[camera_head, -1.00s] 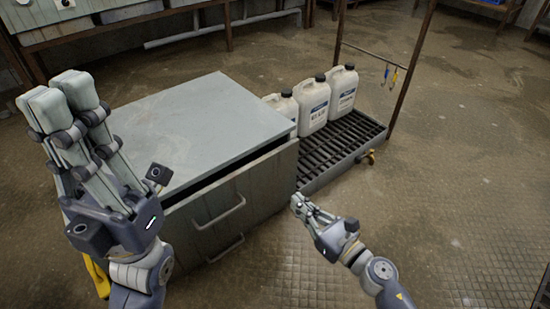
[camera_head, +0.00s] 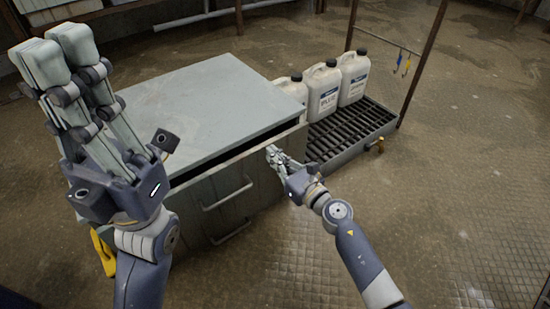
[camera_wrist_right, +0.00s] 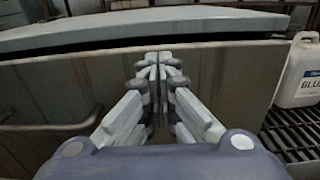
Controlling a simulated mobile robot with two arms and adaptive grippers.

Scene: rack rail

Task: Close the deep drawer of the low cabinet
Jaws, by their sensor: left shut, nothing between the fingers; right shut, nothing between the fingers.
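The low cabinet (camera_head: 205,105) has a flat grey top and a worn front with two bar handles. Its upper drawer front (camera_head: 225,178) stands out a little from the body, with a dark gap under the top. The same front fills the right wrist view (camera_wrist_right: 225,85). My right gripper (camera_head: 272,152) is shut and empty at the upper right part of this front. In the wrist view its fingertips (camera_wrist_right: 153,60) point at the front near its top edge; I cannot tell whether they touch. My left gripper (camera_head: 58,48) is shut and empty, raised at the left, hiding the cabinet's left side.
White jugs (camera_head: 323,92) stand on a black slatted rack (camera_head: 350,132) right of the cabinet. A rusty post frame (camera_head: 423,60) rises at the rack's far end. A yellow object (camera_head: 102,250) is low at the left. The floor at right is open.

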